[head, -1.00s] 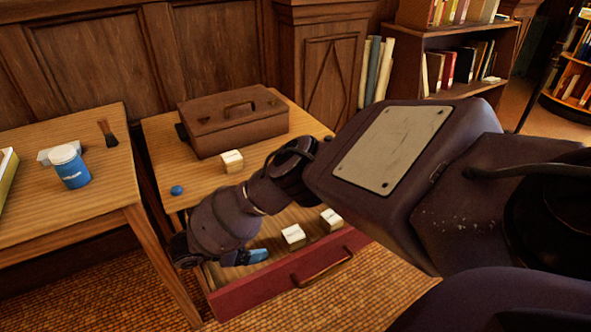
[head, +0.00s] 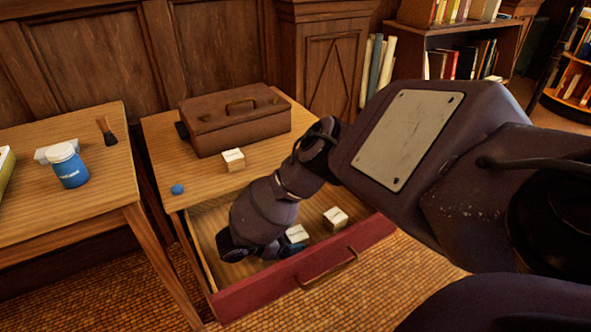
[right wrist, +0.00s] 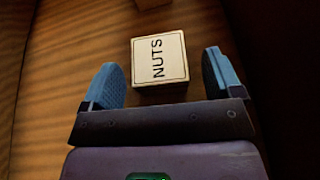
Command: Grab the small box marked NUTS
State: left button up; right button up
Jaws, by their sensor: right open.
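The small box marked NUTS (right wrist: 160,58) lies in the drawer, label up, in the right wrist view. My right gripper (right wrist: 167,80) is open, with one blue finger on each side of the box's near part; the box sits between and slightly ahead of them, and I cannot tell whether they touch it. In the head view the right gripper (head: 292,250) reaches down into the open drawer (head: 330,278), and a white box (head: 297,233) shows partly behind it. My left gripper is not in view.
Another small white box (head: 335,218) lies to the right in the drawer. On the tabletop above are a third white box (head: 233,160), a brown case (head: 235,120) and a blue ball (head: 177,189). A blue jar (head: 67,166) and a brush (head: 106,131) stand on the left table.

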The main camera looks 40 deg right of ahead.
jog(key=c, duration=1)
jog(key=shift+c, duration=0.2)
